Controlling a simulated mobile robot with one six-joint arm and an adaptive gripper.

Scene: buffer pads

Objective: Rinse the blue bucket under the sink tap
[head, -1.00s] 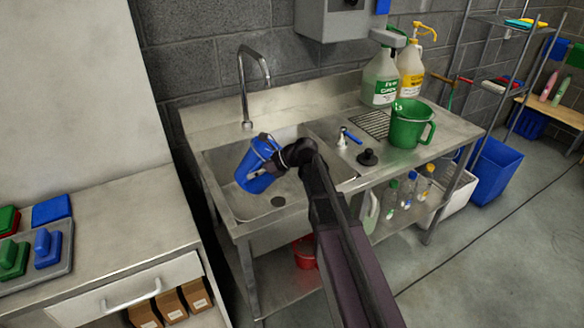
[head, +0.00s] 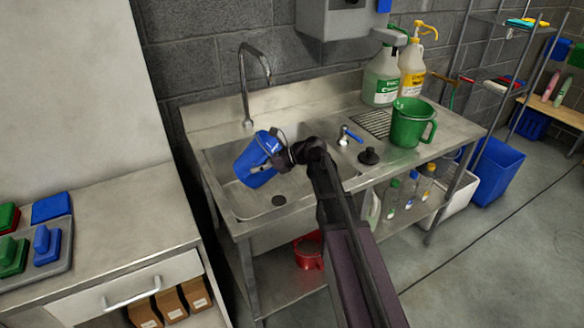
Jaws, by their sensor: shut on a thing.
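The blue bucket (head: 256,162) is tilted in the air over the sink basin (head: 232,204), with its handle side toward my arm. My gripper (head: 288,153) is shut on the bucket at its right side; the fingertips are small and dark in this view. The curved steel tap (head: 243,88) rises behind the basin, and its spout end is above and close to the bucket. No water stream shows. A small blue-handled valve (head: 348,135) stands on the counter to the right of the basin. The inside of the bucket is hidden.
A red bucket (head: 308,250) sits on the shelf below.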

